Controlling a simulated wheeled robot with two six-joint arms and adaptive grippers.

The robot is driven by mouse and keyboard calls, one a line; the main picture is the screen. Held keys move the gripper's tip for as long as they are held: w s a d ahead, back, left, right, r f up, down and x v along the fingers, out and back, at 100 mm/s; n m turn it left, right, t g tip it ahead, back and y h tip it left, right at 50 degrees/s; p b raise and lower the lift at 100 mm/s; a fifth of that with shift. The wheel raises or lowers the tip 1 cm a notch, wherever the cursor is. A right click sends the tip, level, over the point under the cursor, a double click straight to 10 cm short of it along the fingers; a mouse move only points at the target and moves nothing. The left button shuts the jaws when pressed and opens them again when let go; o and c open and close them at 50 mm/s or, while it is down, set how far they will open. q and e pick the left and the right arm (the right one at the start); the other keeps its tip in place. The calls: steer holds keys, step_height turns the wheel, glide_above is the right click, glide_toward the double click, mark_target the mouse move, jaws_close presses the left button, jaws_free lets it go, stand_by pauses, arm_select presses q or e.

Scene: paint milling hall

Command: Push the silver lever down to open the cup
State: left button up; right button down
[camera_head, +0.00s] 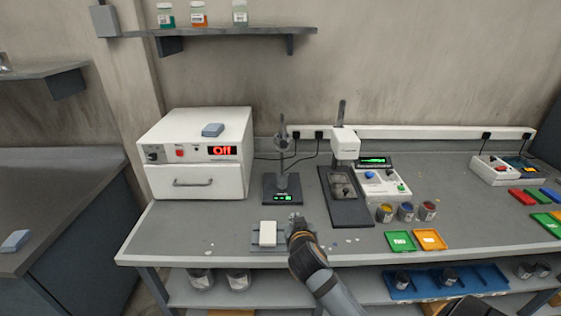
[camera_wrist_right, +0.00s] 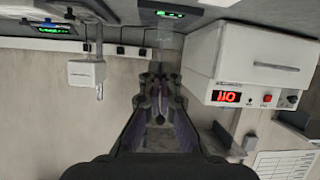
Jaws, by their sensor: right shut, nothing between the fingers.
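A stand with a dark base and green display (camera_head: 283,197) is on the bench, right of the white oven. A small metal cup or ring (camera_head: 282,131) sits high on it. A silver lever cannot be picked out clearly there. In the right wrist view, which is upside down, a clear beaker (camera_wrist_right: 168,45) stands by the green display (camera_wrist_right: 170,13), beyond the fingers. The fingers hide most of the stand. My right gripper (camera_head: 296,221) is shut and empty near the bench's front edge, in front of the stand. It also shows in the wrist view (camera_wrist_right: 160,92).
A white block (camera_head: 267,233) lies just left of my right gripper. The white oven (camera_head: 170,180) reads Off. A white-headed device (camera_head: 346,143) stands right of the stand. Paint pots (camera_head: 406,212) and coloured trays (camera_head: 431,239) are further right. The wall shelf (camera_head: 230,31) overhangs the back.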

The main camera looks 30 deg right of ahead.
steer(key=w+d+r+m+t+h, duration=0.1)
steer(key=w+r+m+t+h, duration=0.15)
steer(key=r, duration=0.65)
steer(key=w+r+m+t+h, duration=0.15)
steer(key=r+t, duration=0.25)
steer(key=r, duration=0.6)
arm_select(q)
steer(key=shift+w+d+r+p, duration=0.1)
steer(key=shift+r+p, duration=2.5)
steer(key=shift+r, duration=0.05)
arm_select(e)
steer(key=w+d+f, duration=0.1)
steer(key=w+d, duration=0.1)
steer(key=w, duration=0.3)
steer(key=w+d+f+n+y, duration=0.1)
steer(key=w+d, duration=0.2)
steer(key=w, duration=0.3)
steer(key=shift+f+g, duration=0.25)
steer(key=shift+g, duration=0.1)
steer(key=shift+d, duration=0.1)
